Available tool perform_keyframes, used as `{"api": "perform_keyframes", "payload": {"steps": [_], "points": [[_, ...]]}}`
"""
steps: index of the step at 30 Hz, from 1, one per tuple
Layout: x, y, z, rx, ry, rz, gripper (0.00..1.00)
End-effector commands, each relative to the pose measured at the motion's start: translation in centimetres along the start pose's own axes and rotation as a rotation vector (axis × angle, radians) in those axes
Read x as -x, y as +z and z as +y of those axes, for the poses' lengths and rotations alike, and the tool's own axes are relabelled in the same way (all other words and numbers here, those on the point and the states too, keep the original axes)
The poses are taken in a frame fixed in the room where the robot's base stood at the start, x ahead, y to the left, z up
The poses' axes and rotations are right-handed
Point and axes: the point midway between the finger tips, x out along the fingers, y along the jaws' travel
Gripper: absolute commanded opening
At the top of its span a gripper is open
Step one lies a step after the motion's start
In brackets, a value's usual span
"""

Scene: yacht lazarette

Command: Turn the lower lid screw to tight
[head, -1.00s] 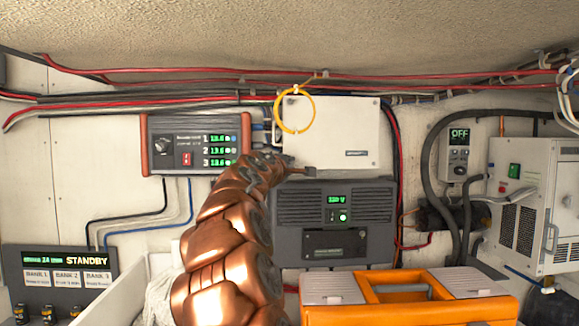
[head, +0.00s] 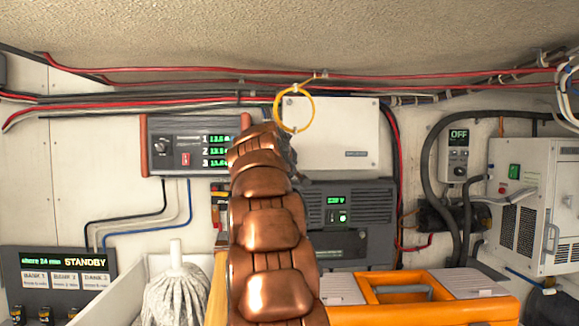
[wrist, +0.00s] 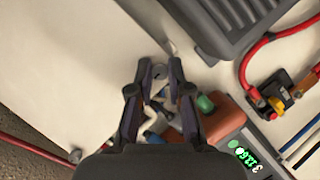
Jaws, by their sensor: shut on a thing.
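The white box (head: 350,135) with its flat lid is on the back wall, and its lid (wrist: 75,70) fills the left of the wrist view. My gripper (wrist: 160,66) is at the lid's edge, its two dark fingers shut on the lower lid screw (wrist: 159,73), a small grey head between the fingertips. In the head view my gripper (head: 287,152) is at the box's lower left, mostly behind my copper arm. The screw is hidden there. Whether the screw is tight cannot be told.
A yellow loop (head: 278,112) hangs over the box's upper left. The three-row display panel (head: 190,145) is close on the left, the dark 230 V unit (head: 365,215) just below. An orange toolbox (head: 420,285) and a mop (head: 176,295) are lower down.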

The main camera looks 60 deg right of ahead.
Motion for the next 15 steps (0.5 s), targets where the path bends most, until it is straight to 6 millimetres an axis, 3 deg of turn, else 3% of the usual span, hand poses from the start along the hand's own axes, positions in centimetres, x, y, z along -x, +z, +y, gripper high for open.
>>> {"api": "perform_keyframes", "payload": {"steps": [15], "points": [[-0.23,0.25,-0.39,-0.044,-0.026,-0.007,0.00]]}}
